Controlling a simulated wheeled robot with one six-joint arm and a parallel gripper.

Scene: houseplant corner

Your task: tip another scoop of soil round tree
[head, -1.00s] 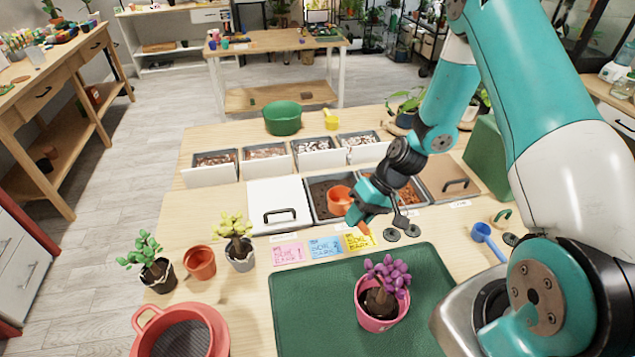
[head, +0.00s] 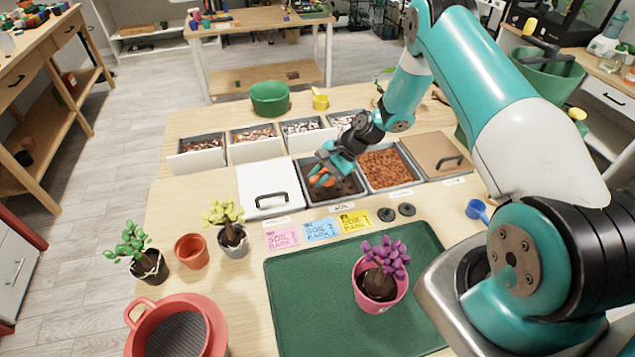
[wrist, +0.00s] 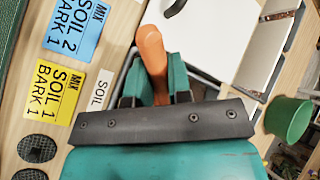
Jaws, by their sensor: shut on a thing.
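My gripper (head: 328,170) is shut on the orange scoop (head: 322,181), low over the dark soil bin (head: 345,190). The scoop's bowl is largely hidden, and I cannot tell how much soil it holds. In the wrist view the orange handle (wrist: 151,48) sits between my two fingers (wrist: 153,88). The small tree with purple leaves (head: 384,254) stands upright in a pink pot (head: 373,297) on the green mat (head: 300,300), nearer than the bin. Dark soil shows around its trunk.
A bin of orange-brown bark (head: 385,168) lies right of the soil bin, a white lidded bin (head: 265,185) left. Several smaller bins stand behind. Pink, blue and yellow cards (head: 318,230) lie in front. Two potted plants, an empty terracotta pot (head: 191,250) and a red sieve (head: 178,335) stand left.

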